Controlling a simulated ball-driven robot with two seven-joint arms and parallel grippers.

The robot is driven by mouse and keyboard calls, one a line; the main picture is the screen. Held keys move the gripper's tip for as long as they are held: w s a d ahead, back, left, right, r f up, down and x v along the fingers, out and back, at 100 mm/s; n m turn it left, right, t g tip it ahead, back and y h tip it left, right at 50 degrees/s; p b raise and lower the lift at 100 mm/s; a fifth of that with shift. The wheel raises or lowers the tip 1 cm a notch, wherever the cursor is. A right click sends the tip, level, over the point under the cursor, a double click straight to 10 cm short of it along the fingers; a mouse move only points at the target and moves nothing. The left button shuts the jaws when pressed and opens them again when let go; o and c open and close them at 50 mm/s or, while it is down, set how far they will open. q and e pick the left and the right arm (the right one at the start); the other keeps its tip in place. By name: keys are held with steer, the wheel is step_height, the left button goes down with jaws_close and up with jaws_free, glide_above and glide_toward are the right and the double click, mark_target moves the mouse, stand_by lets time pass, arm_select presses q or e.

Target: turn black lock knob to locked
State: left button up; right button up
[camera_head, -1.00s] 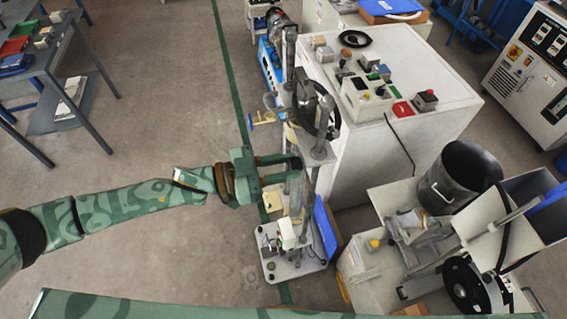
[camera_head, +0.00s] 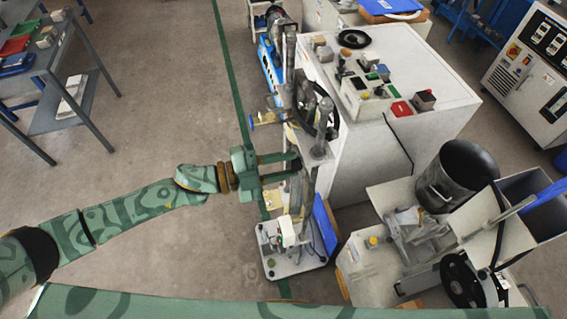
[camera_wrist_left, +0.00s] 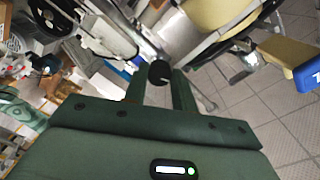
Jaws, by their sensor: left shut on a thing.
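The black lock knob (camera_wrist_left: 159,72) shows in the left wrist view as a small dark round piece with a pale mark, between the tips of my two green fingers. My left gripper (camera_head: 297,164) is shut on it, at the upright test stand (camera_head: 318,140) beside the white cabinet. The gripper's fingers also show in the left wrist view (camera_wrist_left: 158,84). In the head view the knob is too small, or hidden by the fingers and stand, to make out. My right gripper is not in view.
The white machine cabinet (camera_head: 365,165) stands right of the stand. A dark bucket (camera_head: 455,178) and other test gear stand at lower right. A grey shelf table (camera_head: 70,117) is at upper left. The floor between is open.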

arm_select(q)
steer(key=shift+m, duration=2.2)
steer(key=o, duration=1)
steer(key=b+v, duration=0.1)
steer(key=v, duration=1.5)
steer(key=shift+s+a+b, duration=0.1)
steer(key=shift+s+b, duration=0.1)
steer(key=shift+b, duration=0.1)
